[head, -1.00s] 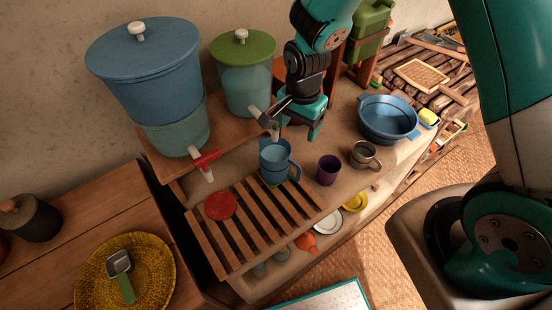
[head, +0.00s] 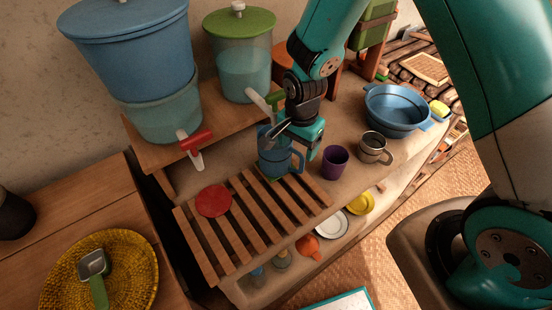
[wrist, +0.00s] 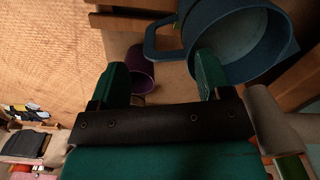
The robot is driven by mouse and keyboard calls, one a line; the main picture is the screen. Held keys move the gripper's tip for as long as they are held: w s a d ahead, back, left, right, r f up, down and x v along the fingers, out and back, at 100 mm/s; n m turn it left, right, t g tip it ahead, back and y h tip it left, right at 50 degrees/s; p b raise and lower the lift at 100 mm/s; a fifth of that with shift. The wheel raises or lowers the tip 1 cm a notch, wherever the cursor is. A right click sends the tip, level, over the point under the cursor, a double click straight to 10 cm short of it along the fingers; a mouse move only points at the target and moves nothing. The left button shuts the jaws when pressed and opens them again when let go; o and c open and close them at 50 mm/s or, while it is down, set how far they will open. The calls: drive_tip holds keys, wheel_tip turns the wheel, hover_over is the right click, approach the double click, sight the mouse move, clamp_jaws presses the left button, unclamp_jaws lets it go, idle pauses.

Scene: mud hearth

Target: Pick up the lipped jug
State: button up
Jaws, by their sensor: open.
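The lipped jug (head: 272,160) is a blue, open-topped vessel with a side handle. It stands upright at the back end of the slatted rack, below the green-lidded dispenser's tap. In the head view my gripper (head: 303,150) is open at the jug's handle side, partly covering its rim. In the wrist view the jug (wrist: 235,45) fills the upper right and its handle (wrist: 160,42) lies in the gap between the fingertips of my open gripper (wrist: 162,62). The right finger overlaps the jug's edge; I cannot tell whether it touches.
A purple cup (head: 334,162) and a metal mug (head: 374,148) stand close right of the jug. A blue basin (head: 396,110) is farther right. A red disc (head: 213,200) lies on the slatted rack (head: 262,222). A blue dispenser (head: 160,105) stands behind left.

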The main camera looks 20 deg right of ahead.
drive_tip(key=f+b, duration=0.1)
drive_tip(key=f, duration=0.1)
drive_tip(key=f+b, duration=0.2)
drive_tip(key=shift+w+d+f, duration=0.1)
drive_tip(key=shift+w+f, duration=0.1)
drive_tip(key=shift+f, duration=0.15)
drive_tip(key=shift+r, duration=0.15)
clamp_jaws()
drive_tip(key=shift+r, duration=0.15)
drive_tip(key=shift+r+p, duration=1.7)
drive_tip(key=shift+r, duration=0.2)
drive_tip(key=s+d+p, duration=0.2)
drive_tip(key=s+d, duration=0.2)
drive_tip(key=s, duration=0.8)
